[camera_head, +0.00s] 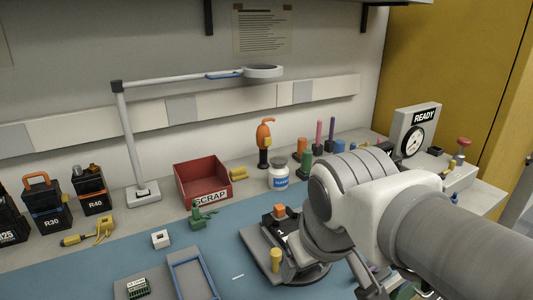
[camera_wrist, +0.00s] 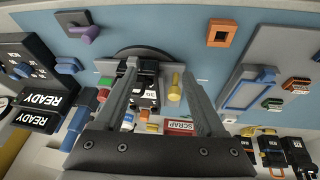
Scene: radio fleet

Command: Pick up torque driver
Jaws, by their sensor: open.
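I cannot tell for sure which tool is the torque driver. An orange-headed tool (camera_head: 265,142) stands upright in a dark base at the back of the bench. A yellow tool with a hooked end (camera_head: 90,235) lies at the left, and a green tool (camera_head: 200,214) lies near the scrap bin. In the wrist view, a purple tool (camera_wrist: 86,33) and a blue tool (camera_wrist: 68,65) lie on the mat at the left. My gripper (camera_wrist: 160,70) is open and empty above the round fixture (camera_wrist: 146,55), its fingers either side. My arm hides it in the head view.
A red scrap bin (camera_head: 203,183) stands at the back, with a white bottle (camera_head: 278,177) to its right. A yellow cylinder (camera_head: 275,261) stands by the fixture. A lamp (camera_head: 130,150) rises at the left. Blue mat (camera_head: 120,260) is partly clear at front left.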

